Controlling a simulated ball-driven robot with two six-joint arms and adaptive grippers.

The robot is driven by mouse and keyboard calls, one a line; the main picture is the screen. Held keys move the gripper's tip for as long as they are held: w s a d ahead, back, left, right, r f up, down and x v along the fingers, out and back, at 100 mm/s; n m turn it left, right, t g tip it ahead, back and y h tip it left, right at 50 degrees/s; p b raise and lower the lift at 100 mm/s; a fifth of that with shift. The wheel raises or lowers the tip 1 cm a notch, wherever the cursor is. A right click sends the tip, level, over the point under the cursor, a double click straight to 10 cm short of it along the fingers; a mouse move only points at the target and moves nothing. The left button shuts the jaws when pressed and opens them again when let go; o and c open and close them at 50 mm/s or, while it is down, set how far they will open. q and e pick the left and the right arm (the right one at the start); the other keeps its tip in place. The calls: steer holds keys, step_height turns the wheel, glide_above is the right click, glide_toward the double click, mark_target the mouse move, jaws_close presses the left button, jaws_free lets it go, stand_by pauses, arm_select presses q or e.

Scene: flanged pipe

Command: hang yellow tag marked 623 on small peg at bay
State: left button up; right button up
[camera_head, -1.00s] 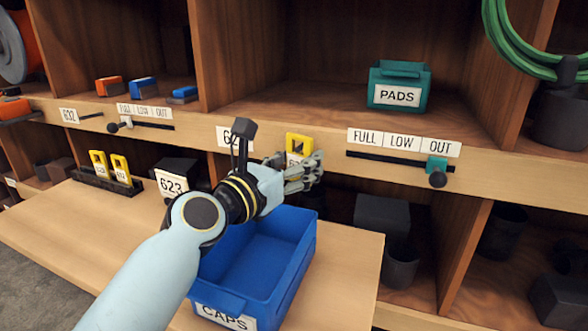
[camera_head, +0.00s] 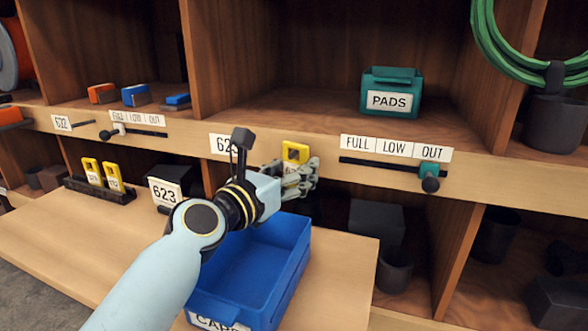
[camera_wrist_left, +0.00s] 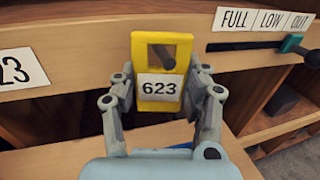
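The yellow tag (camera_wrist_left: 182,50) marked 623 is upright in front of the shelf rail, with a square window in its upper part. It also shows in the head view (camera_head: 295,152). My left gripper (camera_wrist_left: 161,84) has one finger at each side edge of the tag and holds it; in the head view (camera_head: 299,180) the hand covers the tag's lower part. The small dark peg (camera_wrist_left: 165,57) shows in the tag's window. I cannot tell whether it passes through the window or is behind it. My right gripper is not in view.
A blue CAPS bin (camera_head: 252,268) stands on the wooden board (camera_head: 95,240) below my left arm. A FULL/LOW/OUT slider (camera_head: 430,178) is on the rail to the right. A rack (camera_head: 98,188) with two yellow tags and a 623 card (camera_head: 165,192) are at left.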

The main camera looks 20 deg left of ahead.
arm_select(q)
steer(key=o, duration=0.5)
steer(key=shift+o, duration=0.2)
steer(key=shift+s, duration=0.1)
